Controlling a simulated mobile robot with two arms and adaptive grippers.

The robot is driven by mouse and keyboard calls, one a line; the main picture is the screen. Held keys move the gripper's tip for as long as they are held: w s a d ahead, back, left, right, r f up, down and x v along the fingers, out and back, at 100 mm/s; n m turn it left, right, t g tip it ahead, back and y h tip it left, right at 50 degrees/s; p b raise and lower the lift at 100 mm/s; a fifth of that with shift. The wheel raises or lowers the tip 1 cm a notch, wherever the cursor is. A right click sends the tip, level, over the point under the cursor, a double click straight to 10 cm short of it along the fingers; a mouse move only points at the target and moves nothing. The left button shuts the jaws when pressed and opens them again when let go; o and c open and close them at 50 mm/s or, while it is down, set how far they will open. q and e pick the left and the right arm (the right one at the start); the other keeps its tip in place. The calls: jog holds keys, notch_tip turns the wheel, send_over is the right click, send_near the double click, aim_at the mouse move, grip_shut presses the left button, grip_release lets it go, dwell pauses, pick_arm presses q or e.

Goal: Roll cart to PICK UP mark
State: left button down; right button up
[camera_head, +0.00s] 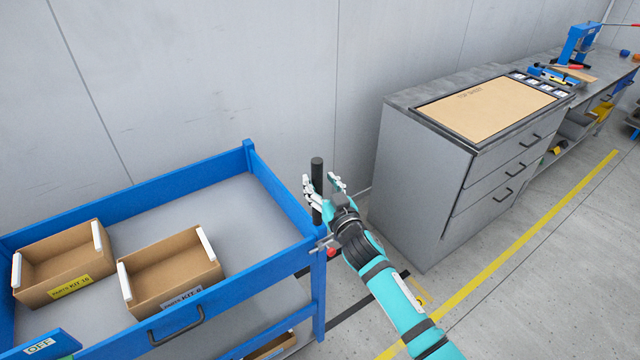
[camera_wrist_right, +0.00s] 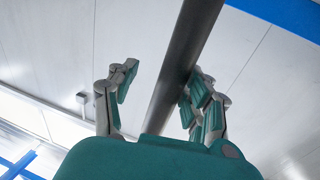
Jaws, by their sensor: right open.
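The blue cart (camera_head: 285,195) with a grey top shelf stands at the lower left, against the grey wall. A dark upright handle post (camera_head: 317,172) rises at its right corner. My right gripper (camera_head: 322,185) is open at this post, with fingers on either side of it. In the right wrist view the dark post (camera_wrist_right: 188,60) passes between the open fingers (camera_wrist_right: 160,95), with a visible gap on the left side. I cannot make out a PICK UP mark; dark floor strips (camera_head: 365,308) show partly behind my right arm. My left gripper is not in view.
Two cardboard kit boxes, one left (camera_head: 62,262) and one right (camera_head: 170,275), sit on the cart. A grey drawer cabinet (camera_head: 415,185) stands close right of my gripper. A workbench runs beyond it. A yellow floor line (camera_head: 520,232) borders open floor at right.

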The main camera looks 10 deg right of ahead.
jog(key=s+d, duration=0.1)
jog(key=s, duration=1)
jog(key=shift+s+d, duration=0.4)
